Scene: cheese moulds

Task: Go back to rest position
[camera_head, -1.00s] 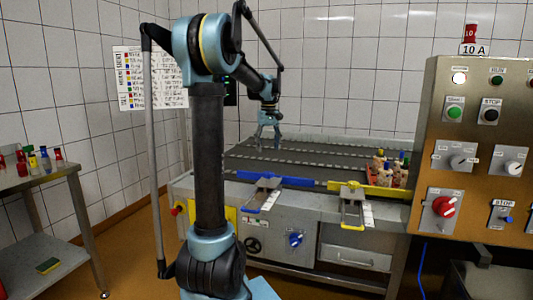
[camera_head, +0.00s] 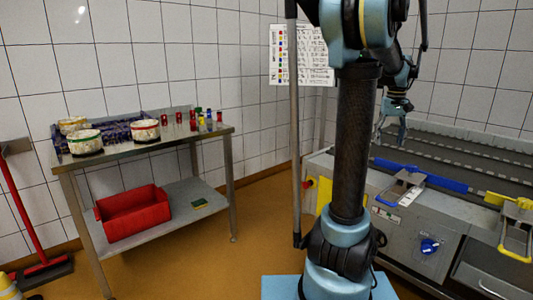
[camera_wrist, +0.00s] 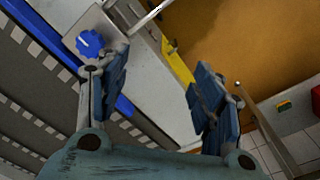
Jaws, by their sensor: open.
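My gripper (camera_head: 392,128) hangs at the end of my arm, over the near left end of the grey conveyor machine in the head view. The wrist view shows its two blue fingers (camera_wrist: 158,95) spread wide apart, with nothing between them. Behind the fingers, the wrist view shows the machine's blue knob (camera_wrist: 90,43), its blue rail (camera_wrist: 122,104) and the orange floor. The gripper touches nothing that I can see.
A steel table (camera_head: 152,151) at left carries cheese moulds (camera_head: 86,142) and several small coloured items. A red bin (camera_head: 133,212) and a sponge (camera_head: 199,204) are on its lower shelf. The conveyor machine (camera_head: 390,222) stands at right. Orange floor (camera_head: 232,262) lies open between them.

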